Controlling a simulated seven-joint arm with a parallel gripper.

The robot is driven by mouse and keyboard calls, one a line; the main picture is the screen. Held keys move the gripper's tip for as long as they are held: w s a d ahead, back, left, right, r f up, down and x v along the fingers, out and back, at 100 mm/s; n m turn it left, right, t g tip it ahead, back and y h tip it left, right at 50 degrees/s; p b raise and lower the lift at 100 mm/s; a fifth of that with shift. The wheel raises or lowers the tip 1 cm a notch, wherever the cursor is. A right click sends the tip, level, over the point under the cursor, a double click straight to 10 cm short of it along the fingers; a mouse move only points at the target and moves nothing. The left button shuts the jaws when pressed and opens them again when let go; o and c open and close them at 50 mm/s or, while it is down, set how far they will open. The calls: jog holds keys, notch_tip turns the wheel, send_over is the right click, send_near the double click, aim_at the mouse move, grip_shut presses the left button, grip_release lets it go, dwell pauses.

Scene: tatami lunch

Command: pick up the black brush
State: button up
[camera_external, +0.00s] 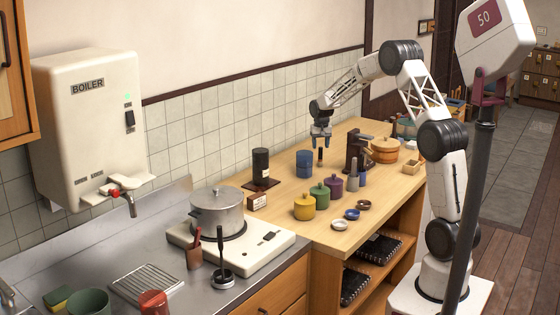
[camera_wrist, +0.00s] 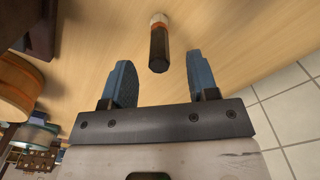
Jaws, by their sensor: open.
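The black brush (camera_wrist: 159,50) shows in the wrist view as a short dark cylinder with an orange band and a pale tip. It lies in the gap between and just beyond the two blue fingers of my gripper (camera_wrist: 159,68), with clear space on both sides. In the external view the brush (camera_external: 320,158) is a small dark upright shape on the wooden counter (camera_external: 275,222). My gripper (camera_external: 321,143) is above it, open and empty, with its fingers pointing down. How far the fingertips are above the brush is hard to tell.
A blue canister (camera_external: 303,165) stands just left of the brush. A dark brown stand (camera_external: 357,150) and a round wooden tub (camera_external: 385,151) are to the right. Yellow (camera_external: 304,208), green (camera_external: 319,195) and purple (camera_external: 333,184) jars stand in front. The tiled wall (camera_external: 225,130) is behind.

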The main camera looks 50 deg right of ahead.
aim_at(320, 159)
jog(key=shift+d+f, duration=0.1)
jog(key=shift+f, duration=2.4)
jog(key=c, duration=1)
jog(key=shift+r, duration=5)
